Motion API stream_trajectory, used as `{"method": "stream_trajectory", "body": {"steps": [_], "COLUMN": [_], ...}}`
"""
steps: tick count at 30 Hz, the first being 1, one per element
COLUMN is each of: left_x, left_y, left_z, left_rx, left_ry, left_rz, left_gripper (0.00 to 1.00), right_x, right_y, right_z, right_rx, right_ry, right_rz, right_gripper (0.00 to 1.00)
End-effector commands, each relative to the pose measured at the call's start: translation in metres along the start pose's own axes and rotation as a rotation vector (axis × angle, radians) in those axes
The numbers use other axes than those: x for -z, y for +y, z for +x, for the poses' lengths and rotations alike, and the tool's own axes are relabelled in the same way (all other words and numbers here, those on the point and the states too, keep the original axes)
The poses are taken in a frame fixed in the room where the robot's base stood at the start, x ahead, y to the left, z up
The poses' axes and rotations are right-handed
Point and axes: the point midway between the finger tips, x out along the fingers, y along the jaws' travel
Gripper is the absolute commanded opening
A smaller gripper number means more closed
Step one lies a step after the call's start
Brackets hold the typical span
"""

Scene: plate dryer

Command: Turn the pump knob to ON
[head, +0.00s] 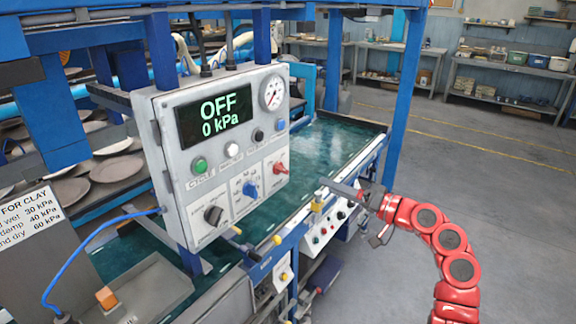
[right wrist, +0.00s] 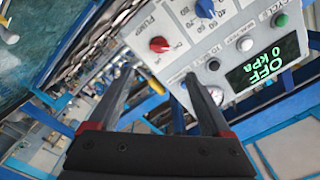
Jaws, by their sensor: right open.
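The pump knob is the red knob (head: 280,168) at the lower right of the grey control panel (head: 215,222). In the right wrist view the red knob (right wrist: 158,44) sits by the PUMP lettering, and the panel appears turned over. The panel's display (head: 215,116) reads OFF and 0 kPa. My right gripper (head: 324,185) is right of the red knob and apart from it in the head view. In the right wrist view my right gripper (right wrist: 156,92) has its two fingers spread with nothing between them. My left gripper is not in view.
A blue knob (head: 250,189), a black knob (head: 213,215) and a green button (head: 199,165) share the panel with the round gauge (head: 272,93). A blue frame post (head: 404,97) stands behind right. A lower button box (head: 325,232) sits below my gripper. The floor at right is open.

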Motion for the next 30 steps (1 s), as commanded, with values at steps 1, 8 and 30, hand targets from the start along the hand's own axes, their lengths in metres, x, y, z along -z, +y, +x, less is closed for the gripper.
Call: {"method": "stream_trajectory", "body": {"steps": [1,8,30], "left_x": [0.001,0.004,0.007], "left_y": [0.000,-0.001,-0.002], "left_z": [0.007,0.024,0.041], "left_rx": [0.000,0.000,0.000], "left_ry": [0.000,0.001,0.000], "left_rz": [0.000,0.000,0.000], "left_gripper": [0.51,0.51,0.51], "right_x": [0.002,0.004,0.002], "right_y": [-0.005,-0.005,0.000], "right_z": [0.014,0.070,0.143], "right_rx": [0.005,0.004,0.000], "right_ry": [-0.003,0.000,0.006], "right_rz": [0.002,0.002,-0.002], "right_gripper": [0.82,0.82,0.82]}}
